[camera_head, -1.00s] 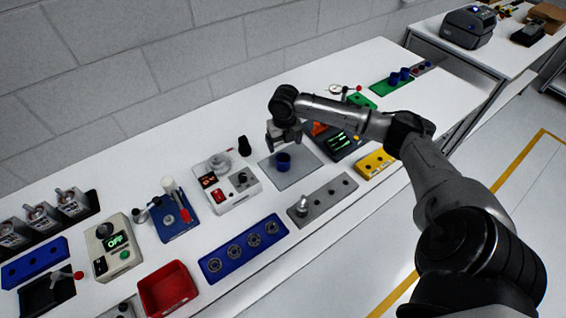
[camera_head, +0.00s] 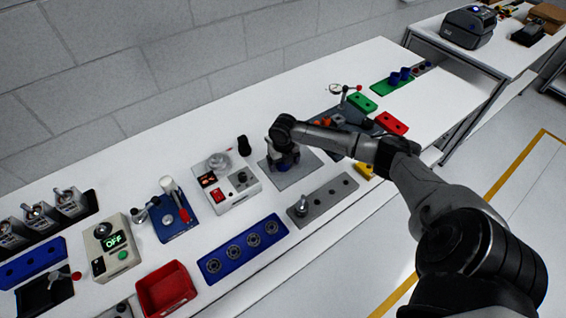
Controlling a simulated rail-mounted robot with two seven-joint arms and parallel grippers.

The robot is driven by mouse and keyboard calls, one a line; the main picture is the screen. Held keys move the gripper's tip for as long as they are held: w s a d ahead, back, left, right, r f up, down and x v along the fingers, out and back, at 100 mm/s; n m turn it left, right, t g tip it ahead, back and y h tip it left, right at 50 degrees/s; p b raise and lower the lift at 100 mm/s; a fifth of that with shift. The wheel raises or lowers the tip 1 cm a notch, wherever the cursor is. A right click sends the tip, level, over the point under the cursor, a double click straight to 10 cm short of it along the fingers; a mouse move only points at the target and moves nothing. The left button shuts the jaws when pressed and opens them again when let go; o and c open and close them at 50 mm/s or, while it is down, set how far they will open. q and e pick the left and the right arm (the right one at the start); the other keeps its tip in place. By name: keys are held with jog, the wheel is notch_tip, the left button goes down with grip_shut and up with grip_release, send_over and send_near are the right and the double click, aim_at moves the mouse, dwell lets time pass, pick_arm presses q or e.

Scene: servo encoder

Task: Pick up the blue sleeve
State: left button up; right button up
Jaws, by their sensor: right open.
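The blue sleeve (camera_head: 283,166) stands on the grey plate (camera_head: 306,163) in the middle of the bench, mostly hidden by my right gripper. My right gripper (camera_head: 284,160) points down at the sleeve, with its open fingers around or close beside it; contact cannot be told. Two more blue cylindrical pieces (camera_head: 394,78) stand on the green tray at the far right end of the bench. My left gripper is not in view.
A white device with a red switch (camera_head: 217,195) and a dark knob (camera_head: 244,146) stand left of the plate. A grey rail with a metal part (camera_head: 334,193) lies in front. A blue bearing tray (camera_head: 214,267) and red bin (camera_head: 166,289) are nearer. The bench right end has clear white surface.

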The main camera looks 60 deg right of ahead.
jog(key=shift+f, duration=0.2)
jog(key=shift+c, duration=0.2)
jog(key=c, duration=1)
jog(key=shift+o, duration=0.2)
jog(key=shift+r, duration=0.15)
